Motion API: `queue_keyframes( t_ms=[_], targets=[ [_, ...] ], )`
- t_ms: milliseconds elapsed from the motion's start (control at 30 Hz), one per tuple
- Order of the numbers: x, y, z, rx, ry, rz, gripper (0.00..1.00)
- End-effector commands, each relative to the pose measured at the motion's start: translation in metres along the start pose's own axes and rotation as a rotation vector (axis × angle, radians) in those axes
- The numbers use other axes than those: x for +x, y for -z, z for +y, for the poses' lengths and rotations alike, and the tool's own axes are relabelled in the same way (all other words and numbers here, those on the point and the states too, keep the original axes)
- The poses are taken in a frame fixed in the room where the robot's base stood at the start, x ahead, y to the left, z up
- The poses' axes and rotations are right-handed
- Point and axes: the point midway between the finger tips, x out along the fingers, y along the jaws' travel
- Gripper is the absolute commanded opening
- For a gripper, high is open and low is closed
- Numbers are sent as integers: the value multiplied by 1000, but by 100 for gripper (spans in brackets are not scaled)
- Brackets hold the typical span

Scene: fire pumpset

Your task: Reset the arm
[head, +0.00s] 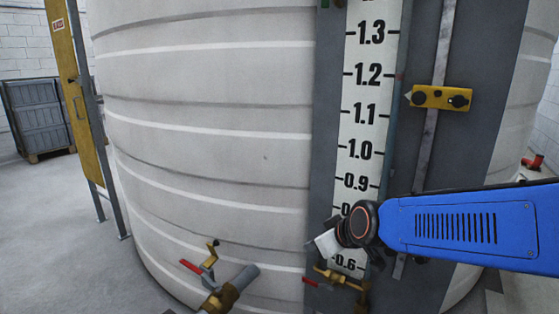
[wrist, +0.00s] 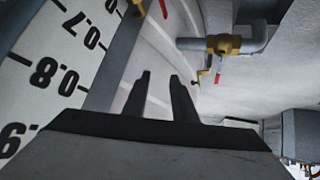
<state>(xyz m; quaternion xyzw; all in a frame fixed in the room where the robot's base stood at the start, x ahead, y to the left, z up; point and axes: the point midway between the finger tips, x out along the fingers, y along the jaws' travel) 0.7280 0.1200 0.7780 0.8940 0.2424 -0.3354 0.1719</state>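My blue arm (head: 465,228) reaches in from the right edge of the head view. Its dark round wrist joint (head: 358,224) is in front of the lower part of the white level scale (head: 366,100). A pale piece of my gripper shows just left of that joint; the fingers cannot be made out there. In the wrist view, the two dark fingers of my gripper (wrist: 160,75) stand apart with nothing between them. The scale (wrist: 40,50) fills the left side of the wrist view, tilted. No contact with the scale or tank can be seen.
A large white ribbed tank (head: 210,120) fills the middle. A brass valve with a red handle (head: 205,265) juts out low on it. A yellow pointer block (head: 440,97) sits on a rail right of the scale. A grey crate (head: 40,115) stands far left, with clear floor before it.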

Motion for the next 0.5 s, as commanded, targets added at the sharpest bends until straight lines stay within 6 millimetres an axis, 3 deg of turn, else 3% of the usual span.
queue_keyframes(
  t_ms=[33,200,500],
  targets=[
    [-17,-12,8,33,-7,-20,25],
    [-64,-58,21,148,-27,-114,25],
    [-146,-150,30,372,-116,-289,25]
  ],
)
